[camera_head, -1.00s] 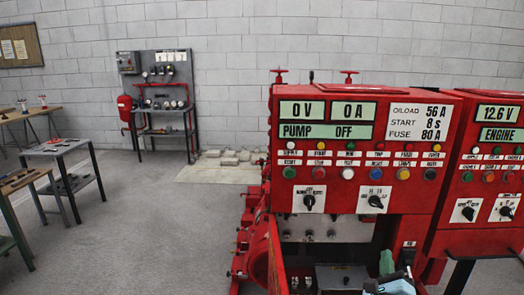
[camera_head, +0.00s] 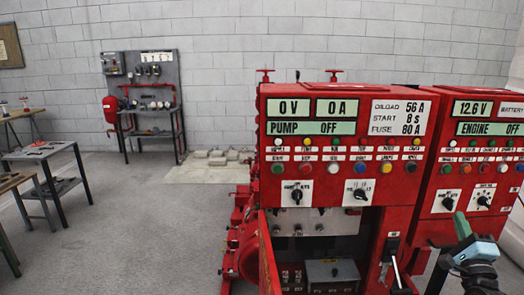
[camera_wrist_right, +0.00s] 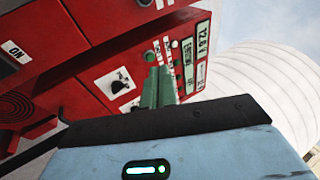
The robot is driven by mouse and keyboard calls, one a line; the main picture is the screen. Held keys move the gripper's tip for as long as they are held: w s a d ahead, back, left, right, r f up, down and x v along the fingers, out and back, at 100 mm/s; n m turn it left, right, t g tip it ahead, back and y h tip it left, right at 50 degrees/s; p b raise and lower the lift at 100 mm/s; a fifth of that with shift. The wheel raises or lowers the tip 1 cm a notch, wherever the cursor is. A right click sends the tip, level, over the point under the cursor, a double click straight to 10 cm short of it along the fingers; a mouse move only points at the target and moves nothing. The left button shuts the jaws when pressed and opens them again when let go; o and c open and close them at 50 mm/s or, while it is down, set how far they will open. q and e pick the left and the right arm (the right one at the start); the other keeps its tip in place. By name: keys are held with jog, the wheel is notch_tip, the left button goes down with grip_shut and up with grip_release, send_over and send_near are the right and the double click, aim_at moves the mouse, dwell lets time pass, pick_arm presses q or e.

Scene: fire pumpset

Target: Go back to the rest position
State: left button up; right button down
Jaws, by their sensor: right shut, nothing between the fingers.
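My right gripper (camera_head: 461,225) is at the lower right of the head view, with green fingers pointing up and a blue body below. It is in front of the right red panel and touches nothing that I can see. Its green fingers (camera_wrist_right: 158,87) are together and empty in the right wrist view. My left gripper is in neither view. The left red control cabinet (camera_head: 345,165) reads 0 V, 0 A and PUMP OFF. The right red control cabinet (camera_head: 485,165) reads 12.6 V and ENGINE OFF.
A lever (camera_head: 396,272) stands below the left cabinet, left of my right gripper. An open red door (camera_head: 268,255) juts forward beside a grey box (camera_head: 333,274). Worktables (camera_head: 42,152) and a tool stand (camera_head: 148,95) are at left. The grey floor (camera_head: 140,225) between is clear.

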jog(key=d+r+n, duration=0.2)
jog(key=d+r, duration=0.1)
jog(key=r, duration=0.1)
jog(key=s+a+f+n+g+y, duration=0.2)
jog(key=s+a+f+n, duration=0.3)
jog(key=f, duration=0.5)
jog(key=s+a+f+n+g+y, duration=0.35)
jog(key=f+n, duration=0.25)
jog(key=f, duration=0.3)
jog(key=s+a+f+n+g+y, duration=0.2)
jog(key=s+a+f+n, duration=0.35)
jog(key=f, duration=0.45)
jog(key=s+a+f+n+g, duration=0.25)
jog(key=s+f+n, duration=0.2)
jog(key=s, duration=0.45)
jog(key=s+a+f+n+g, duration=0.25)
jog(key=s+a+f, duration=0.2)
jog(key=s, duration=0.35)
jog(key=s+a+f+n+g, duration=0.25)
jog(key=s+f+n, duration=0.2)
jog(key=s, duration=0.45)
jog(key=a+m+t, duration=0.1)
jog(key=a+m, duration=0.5)
jog(key=a, duration=0.5)
jog(key=shift+w+a+r+t+p, duration=0.25)
jog(key=shift+a+r+t+p, duration=0.05)
jog(key=shift+p, duration=0.05)
jog(key=shift+y, duration=0.25)
